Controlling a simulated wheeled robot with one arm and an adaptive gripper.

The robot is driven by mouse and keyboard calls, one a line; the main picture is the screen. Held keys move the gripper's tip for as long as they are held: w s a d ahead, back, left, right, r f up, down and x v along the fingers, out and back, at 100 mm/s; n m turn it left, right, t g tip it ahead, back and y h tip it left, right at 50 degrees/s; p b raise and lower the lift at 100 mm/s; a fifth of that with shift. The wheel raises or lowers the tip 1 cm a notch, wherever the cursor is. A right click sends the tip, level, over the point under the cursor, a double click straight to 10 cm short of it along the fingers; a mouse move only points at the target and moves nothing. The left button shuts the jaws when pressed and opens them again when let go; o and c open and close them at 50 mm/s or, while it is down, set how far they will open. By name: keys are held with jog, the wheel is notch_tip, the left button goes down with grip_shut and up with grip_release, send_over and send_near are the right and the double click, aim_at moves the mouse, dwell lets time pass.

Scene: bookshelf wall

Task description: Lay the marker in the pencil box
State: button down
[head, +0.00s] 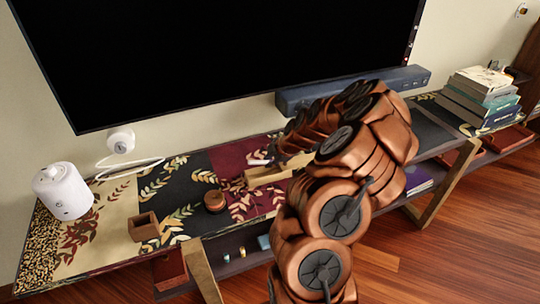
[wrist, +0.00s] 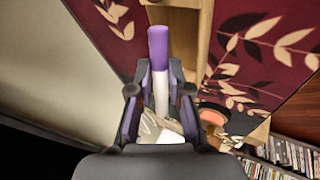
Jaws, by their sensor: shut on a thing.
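The marker has a purple cap and a white body. It shows in the wrist view (wrist: 158,48) between the two dark fingers of my gripper (wrist: 160,80), which is shut on it. In the head view, the marker's pale end (head: 257,162) sticks out left of my gripper (head: 277,157), by the back side of the pencil box. The pencil box (head: 268,174) is a long pale wooden box on the bench top, partly hidden by my arm. Its wood shows behind the marker in the wrist view (wrist: 203,45). I cannot tell the height of the marker above the box.
A round brown wooden piece (head: 214,201) and a small open wooden box (head: 144,227) stand to the left. A white device (head: 63,191) is at the far left. A soundbar (head: 300,98) and a large screen (head: 220,50) are behind. Books (head: 480,97) are stacked at right.

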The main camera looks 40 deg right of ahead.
jog(key=shift+f+p, duration=0.35)
jog(key=shift+f, duration=0.15)
jog(key=shift+f+b, duration=1.4)
jog(key=shift+b, duration=0.25)
jog(key=c, duration=1)
grip_release()
jog(key=o, duration=0.4)
jog(key=shift+r, duration=0.1)
